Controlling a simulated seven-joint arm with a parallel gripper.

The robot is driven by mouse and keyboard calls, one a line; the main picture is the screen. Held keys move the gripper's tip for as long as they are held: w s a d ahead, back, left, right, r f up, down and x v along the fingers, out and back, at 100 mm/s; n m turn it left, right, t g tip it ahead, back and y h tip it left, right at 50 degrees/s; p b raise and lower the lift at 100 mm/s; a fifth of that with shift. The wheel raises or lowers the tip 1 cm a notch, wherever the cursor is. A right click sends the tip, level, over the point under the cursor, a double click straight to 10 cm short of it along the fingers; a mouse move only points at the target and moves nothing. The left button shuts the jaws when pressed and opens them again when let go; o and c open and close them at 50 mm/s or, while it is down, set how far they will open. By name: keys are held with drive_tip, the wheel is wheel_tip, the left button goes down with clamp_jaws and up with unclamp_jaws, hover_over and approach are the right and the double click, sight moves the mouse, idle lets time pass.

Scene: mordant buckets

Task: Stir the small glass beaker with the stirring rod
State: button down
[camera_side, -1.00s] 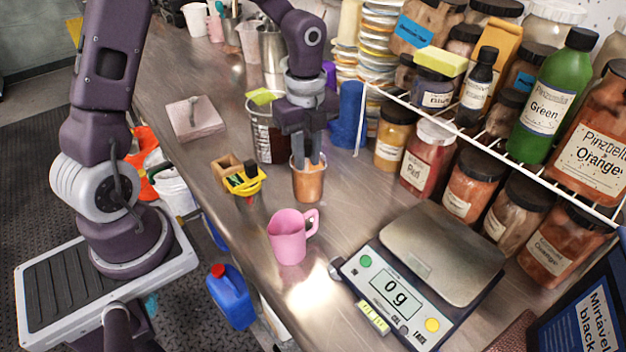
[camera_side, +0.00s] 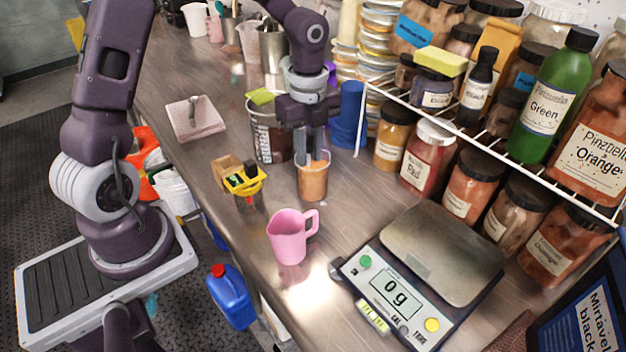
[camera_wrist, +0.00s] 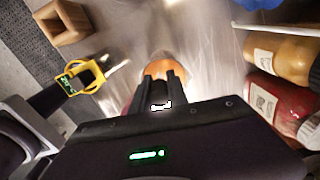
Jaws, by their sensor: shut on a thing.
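The small glass beaker (camera_side: 312,183) stands upright on the steel bench and holds orange-brown contents. It also shows in the wrist view (camera_wrist: 172,70), partly covered by my fingers. My gripper (camera_side: 309,158) points straight down at the beaker's mouth, its fingertips at or just inside the rim. In the wrist view my gripper (camera_wrist: 163,84) is shut, fingers close together over the beaker. The stirring rod is almost wholly hidden by the fingers and the beaker, so its lower end and depth cannot be made out.
A pink jug (camera_side: 289,238) and a scale (camera_side: 400,275) reading 0 g stand in front. A yellow-handled timer-like device (camera_side: 245,181) is left of the beaker. A large labelled container (camera_side: 266,140) stands close behind. A wire shelf (camera_side: 480,140) with jars is at right.

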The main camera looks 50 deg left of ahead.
drive_tip(key=shift+d, duration=0.65)
idle(1.4)
